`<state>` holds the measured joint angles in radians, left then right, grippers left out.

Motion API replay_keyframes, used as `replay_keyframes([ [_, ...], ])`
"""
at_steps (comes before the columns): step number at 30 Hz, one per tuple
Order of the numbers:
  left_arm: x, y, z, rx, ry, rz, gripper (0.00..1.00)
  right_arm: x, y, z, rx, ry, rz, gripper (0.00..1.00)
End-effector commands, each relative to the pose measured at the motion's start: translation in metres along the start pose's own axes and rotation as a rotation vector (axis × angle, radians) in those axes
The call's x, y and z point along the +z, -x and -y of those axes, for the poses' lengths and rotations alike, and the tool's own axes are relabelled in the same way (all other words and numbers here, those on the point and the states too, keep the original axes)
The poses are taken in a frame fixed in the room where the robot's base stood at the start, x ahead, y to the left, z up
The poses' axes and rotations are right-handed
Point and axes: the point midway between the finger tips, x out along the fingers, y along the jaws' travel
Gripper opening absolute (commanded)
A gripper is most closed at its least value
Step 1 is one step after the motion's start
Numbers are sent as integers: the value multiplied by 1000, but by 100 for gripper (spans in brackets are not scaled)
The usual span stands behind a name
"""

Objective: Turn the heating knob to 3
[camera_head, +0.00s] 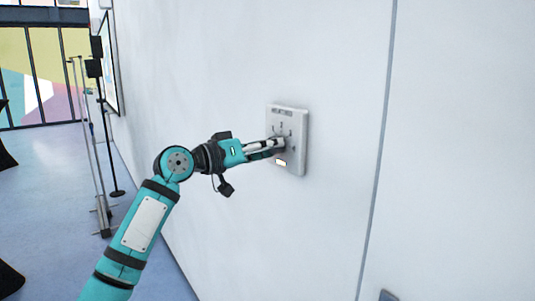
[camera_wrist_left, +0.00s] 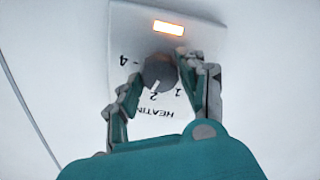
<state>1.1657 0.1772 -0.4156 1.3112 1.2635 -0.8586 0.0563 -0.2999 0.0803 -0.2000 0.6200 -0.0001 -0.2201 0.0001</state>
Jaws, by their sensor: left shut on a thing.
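The heating knob (camera_wrist_left: 159,72) is a dark grey round knob on a white wall panel (camera_head: 288,112). In the left wrist view the panel shows upside down, with the printed word HEATING partly covered and the figures 1, 2 and 4 readable. The 3 cannot be seen; the left finger covers part of the scale. A pale mark on the knob points close to the 2. My left gripper (camera_head: 276,146) reaches the panel from the left and is shut on the knob, its fingers (camera_wrist_left: 158,82) on either side. My right gripper is out of view.
An orange-white lit window (camera_wrist_left: 168,28) is on the panel. The white wall (camera_head: 220,60) is flat and clear around it, with a vertical seam to the right. Thin stands (camera_head: 100,150) are on the blue floor at the far left. A grey object (camera_head: 388,295) shows at the bottom right.

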Motion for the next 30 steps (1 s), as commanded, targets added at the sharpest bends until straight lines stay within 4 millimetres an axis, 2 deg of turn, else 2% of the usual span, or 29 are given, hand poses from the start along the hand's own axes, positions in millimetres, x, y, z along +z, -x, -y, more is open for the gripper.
replay_keyframes([
  [3, 4, 0, 2, -1, -105, 5, 8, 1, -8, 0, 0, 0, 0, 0],
  [15, 4, -1, 2, -1, -388, 7, 8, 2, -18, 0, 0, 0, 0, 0],
  [30, 4, -1, 2, 0, -495, 9, 8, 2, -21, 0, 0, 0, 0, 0],
])
